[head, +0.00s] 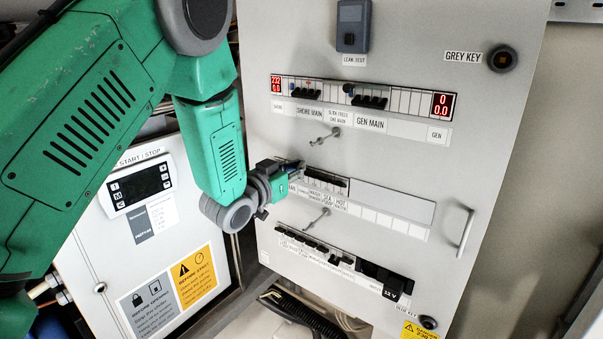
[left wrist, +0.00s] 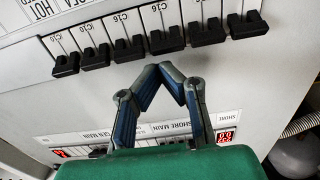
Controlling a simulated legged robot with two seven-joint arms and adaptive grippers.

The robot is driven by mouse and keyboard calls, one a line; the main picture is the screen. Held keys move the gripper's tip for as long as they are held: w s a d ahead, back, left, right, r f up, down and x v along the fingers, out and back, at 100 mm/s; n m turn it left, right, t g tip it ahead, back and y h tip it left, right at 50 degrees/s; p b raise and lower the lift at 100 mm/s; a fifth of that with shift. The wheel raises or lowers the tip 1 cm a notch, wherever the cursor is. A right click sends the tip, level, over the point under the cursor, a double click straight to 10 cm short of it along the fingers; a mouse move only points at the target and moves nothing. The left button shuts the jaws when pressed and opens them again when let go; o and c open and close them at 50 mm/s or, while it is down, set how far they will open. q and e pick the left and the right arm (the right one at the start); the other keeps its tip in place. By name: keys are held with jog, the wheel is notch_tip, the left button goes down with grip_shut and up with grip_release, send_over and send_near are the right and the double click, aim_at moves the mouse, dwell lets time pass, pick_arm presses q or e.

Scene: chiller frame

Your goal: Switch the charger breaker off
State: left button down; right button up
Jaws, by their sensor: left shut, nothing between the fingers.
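The middle breaker row (head: 328,180) is on the grey panel. It also shows upside down in the left wrist view as several black toggles (left wrist: 130,49) in a line, all at about the same position. I cannot read which one is labelled charger; that part of the label strip is covered or too small. My left gripper (head: 297,165) is at the left end of this row and hides part of it. In the left wrist view its fingertips (left wrist: 172,68) are together and empty, just below a toggle (left wrist: 166,40); I cannot tell if they touch it. My right gripper is not in view.
The upper row (head: 370,101) has red displays and main breakers. Two small handles (head: 325,137) (head: 316,220) stick out above and below the middle row. A lower breaker row (head: 315,244) and a door handle (head: 466,232) are further off. A start/stop controller (head: 139,187) is at left.

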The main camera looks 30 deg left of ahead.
pick_arm(q)
jog(key=shift+w, duration=0.35)
jog(key=s+a+f, duration=0.1)
jog(key=s+a, duration=0.1)
jog(key=s, duration=0.3)
jog(key=shift+s+f, duration=0.35)
jog(key=shift+f, duration=0.05)
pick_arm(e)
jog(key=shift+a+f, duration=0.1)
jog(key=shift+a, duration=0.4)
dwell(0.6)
